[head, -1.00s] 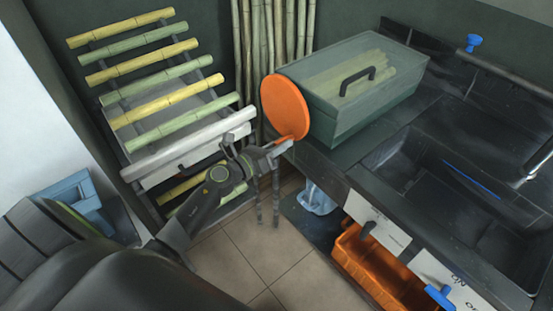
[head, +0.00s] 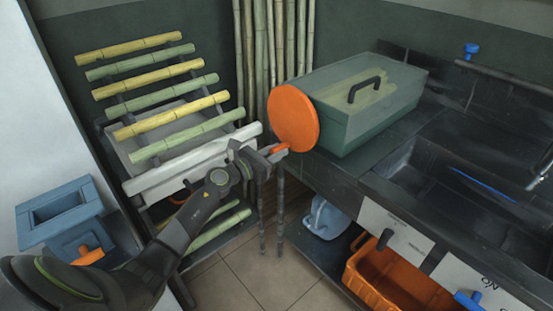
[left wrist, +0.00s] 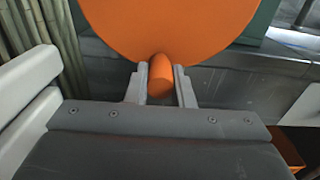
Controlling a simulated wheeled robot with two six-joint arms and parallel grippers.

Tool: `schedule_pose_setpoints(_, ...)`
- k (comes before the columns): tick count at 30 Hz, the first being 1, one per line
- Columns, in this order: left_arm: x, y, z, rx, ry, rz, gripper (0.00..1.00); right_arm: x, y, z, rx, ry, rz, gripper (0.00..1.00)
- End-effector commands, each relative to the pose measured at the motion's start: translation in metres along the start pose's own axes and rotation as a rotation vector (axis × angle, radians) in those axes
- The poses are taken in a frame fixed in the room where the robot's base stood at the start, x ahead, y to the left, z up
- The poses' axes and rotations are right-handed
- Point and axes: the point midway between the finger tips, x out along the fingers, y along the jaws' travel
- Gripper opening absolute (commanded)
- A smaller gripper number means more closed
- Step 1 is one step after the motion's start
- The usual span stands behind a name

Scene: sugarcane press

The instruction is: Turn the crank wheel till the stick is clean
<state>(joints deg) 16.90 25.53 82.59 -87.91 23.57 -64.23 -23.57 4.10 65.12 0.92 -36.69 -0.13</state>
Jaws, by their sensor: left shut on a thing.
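The crank wheel (head: 293,113) is an orange disc on the near end of a green press box (head: 365,115) with a black top handle. Its orange peg shows at the wheel's lower edge in the left wrist view (left wrist: 161,76). My left gripper (head: 277,153) is shut on this peg, one finger on each side, in front of the wheel. Faint yellowish sticks (head: 350,98) show through the box lid; I cannot tell whether any is clean. My right gripper is not in view.
A rack with yellow and green canes (head: 165,90) and a white tray (head: 190,165) stands left. Tall canes (head: 262,60) lean behind. The dark counter with a sink (head: 440,190) is right. An orange crate (head: 395,280) and a blue jug (head: 327,218) are below. A blue box (head: 60,215) is left.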

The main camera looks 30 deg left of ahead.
Motion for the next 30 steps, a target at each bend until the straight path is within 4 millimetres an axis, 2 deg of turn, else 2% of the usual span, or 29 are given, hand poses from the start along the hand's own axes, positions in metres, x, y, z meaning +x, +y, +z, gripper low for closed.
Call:
schedule_pose_setpoints(20,0.0021,0.0058,0.0022,-0.003,-0.003,0.003,0.00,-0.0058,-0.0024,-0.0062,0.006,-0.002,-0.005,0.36)
schedule_pose_setpoints(21,0.0021,0.0058,0.0022,-0.003,-0.004,0.003,0.22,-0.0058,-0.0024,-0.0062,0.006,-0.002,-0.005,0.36)
schedule_pose_setpoints(24,0.0021,0.0057,0.0021,-0.003,-0.004,0.003,0.35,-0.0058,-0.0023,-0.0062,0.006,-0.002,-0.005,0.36)
schedule_pose_setpoints(26,0.0021,0.0055,0.0020,-0.002,-0.003,0.002,0.43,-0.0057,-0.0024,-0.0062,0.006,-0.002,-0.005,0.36)
schedule_pose_setpoints(30,0.0021,0.0052,0.0015,-0.002,-0.003,0.002,0.43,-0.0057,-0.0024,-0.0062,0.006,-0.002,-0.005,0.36)
